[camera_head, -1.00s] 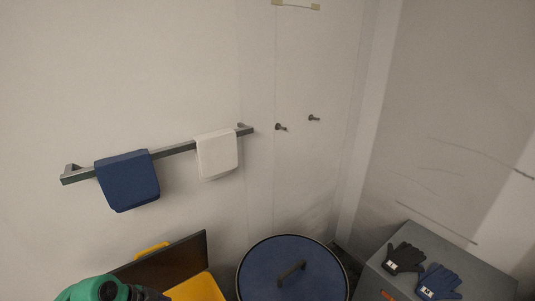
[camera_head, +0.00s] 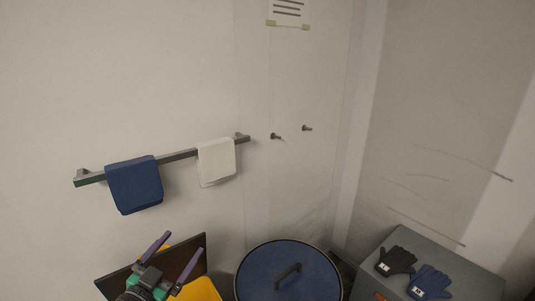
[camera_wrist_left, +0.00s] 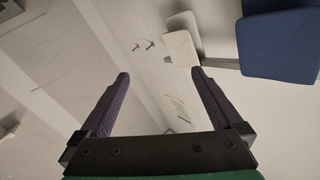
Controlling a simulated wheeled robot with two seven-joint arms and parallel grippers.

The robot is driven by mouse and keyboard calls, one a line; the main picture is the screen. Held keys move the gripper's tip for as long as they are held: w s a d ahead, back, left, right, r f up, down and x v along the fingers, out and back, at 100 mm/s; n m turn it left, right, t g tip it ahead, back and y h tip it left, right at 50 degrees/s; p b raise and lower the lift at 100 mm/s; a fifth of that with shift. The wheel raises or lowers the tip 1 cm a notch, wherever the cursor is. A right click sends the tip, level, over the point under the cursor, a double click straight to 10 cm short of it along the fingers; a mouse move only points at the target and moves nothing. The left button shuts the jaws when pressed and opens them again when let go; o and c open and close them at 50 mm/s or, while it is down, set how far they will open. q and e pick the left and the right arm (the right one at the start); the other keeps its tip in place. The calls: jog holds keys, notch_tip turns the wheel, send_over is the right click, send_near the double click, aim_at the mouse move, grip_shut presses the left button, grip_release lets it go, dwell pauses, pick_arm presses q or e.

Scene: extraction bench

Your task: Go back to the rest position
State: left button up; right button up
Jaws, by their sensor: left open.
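My left gripper (camera_head: 174,262) is at the bottom left of the head view, in front of a dark panel and a yellow container. Its two purple fingers are spread apart with nothing between them. In the left wrist view the open gripper (camera_wrist_left: 158,78) points toward the wall, and the gap between its fingers is empty. My right gripper is not in either view.
A wall rail (camera_head: 172,157) holds a blue towel (camera_head: 135,185) and a white towel (camera_head: 216,161). Two hooks (camera_head: 276,136) are on the wall. A blue round lid (camera_head: 262,270), a yellow container (camera_head: 201,290) and a grey box (camera_head: 437,250) with dark gloves (camera_head: 396,261) and blue gloves (camera_head: 429,282) stand below.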

pick_arm(q)
jog(key=s+a+f+n+g+y, duration=0.5)
jog(key=s+a+f+n+y, duration=0.1)
jog(key=a+f+n+y, duration=0.3)
jog(key=s+d+f+m+g+h, duration=0.2)
jog(key=s+d+f+g, duration=0.25)
jog(key=s+f, duration=0.2)
jog(key=s+d+f+m+g+h, duration=0.25)
jog(key=s+f+g, duration=0.25)
jog(key=s, duration=0.3)
notch_tip(320, 180, down, 22)
jog(key=s+r, duration=0.1)
jog(key=s, duration=0.1)
jog(key=s+a+f+g, duration=0.2)
jog(key=s+f, duration=1.2)
jog(key=s, duration=0.3)
jog(key=shift+a+f, duration=0.4)
